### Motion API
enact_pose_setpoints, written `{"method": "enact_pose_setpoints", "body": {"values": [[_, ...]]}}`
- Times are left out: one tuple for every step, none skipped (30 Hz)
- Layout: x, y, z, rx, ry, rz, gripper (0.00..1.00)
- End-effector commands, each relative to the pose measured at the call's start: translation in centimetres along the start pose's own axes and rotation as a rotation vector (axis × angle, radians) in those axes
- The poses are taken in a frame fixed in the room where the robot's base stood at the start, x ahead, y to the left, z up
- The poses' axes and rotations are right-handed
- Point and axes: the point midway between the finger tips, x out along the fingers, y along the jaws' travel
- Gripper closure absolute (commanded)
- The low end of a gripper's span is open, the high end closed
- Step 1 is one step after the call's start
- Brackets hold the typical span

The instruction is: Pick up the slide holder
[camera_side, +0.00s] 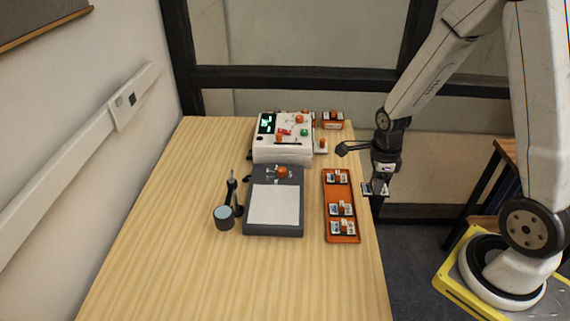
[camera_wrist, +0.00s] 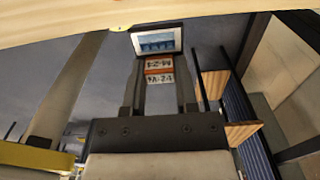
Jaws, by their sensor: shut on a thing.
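My gripper (camera_side: 377,182) is past the right edge of the table, above the floor. It is shut on a slide holder (camera_side: 370,189), a small pale frame with dark pictures. In the wrist view the slide holder (camera_wrist: 158,42) sits between the two fingers of my gripper (camera_wrist: 159,82). Its blue-grey picture, orange strip and white lettered labels face the camera. An orange tray (camera_side: 342,239) lies along the right side of the table with several other slide holders standing in it, and a gap between the far one and the nearer ones.
A dark pad with a white sheet (camera_side: 274,204) lies left of the tray. A white device with buttons (camera_side: 283,150) stands behind it. A dark cup (camera_side: 224,217) and a small black stand (camera_side: 233,195) are at the left. The table's front (camera_side: 235,285) is clear.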

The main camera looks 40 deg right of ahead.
Motion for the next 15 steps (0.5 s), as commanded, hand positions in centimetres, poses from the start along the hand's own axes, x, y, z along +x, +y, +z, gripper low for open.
{"method": "enact_pose_setpoints", "body": {"values": [[-0.23,0.32,-0.22,0.000,-0.001,-0.001,1.00],[-0.32,0.48,-0.32,0.000,-0.001,-0.001,1.00],[-0.40,0.69,-0.45,0.000,0.000,-0.001,1.00],[-0.44,0.82,-0.53,0.000,0.000,-0.001,1.00],[-0.50,0.91,-0.59,0.000,0.000,-0.001,1.00],[-0.56,1.02,-0.66,0.000,-0.001,-0.001,1.00],[-0.60,1.08,-0.70,0.000,-0.001,-0.001,1.00],[-0.63,1.14,-0.73,0.000,-0.001,-0.001,1.00],[-0.65,1.20,-0.77,0.000,-0.001,-0.001,1.00],[-0.66,1.23,-0.79,0.000,0.000,-0.001,1.00],[-0.66,1.26,-0.80,0.000,0.000,-0.001,1.00],[-0.66,1.27,-0.81,0.000,0.000,-0.001,1.00],[-0.66,1.28,-0.81,0.000,0.000,-0.001,1.00],[-0.66,1.28,-0.81,0.000,0.000,0.000,1.00],[-0.66,1.27,-0.81,0.000,0.000,0.000,1.00]]}}
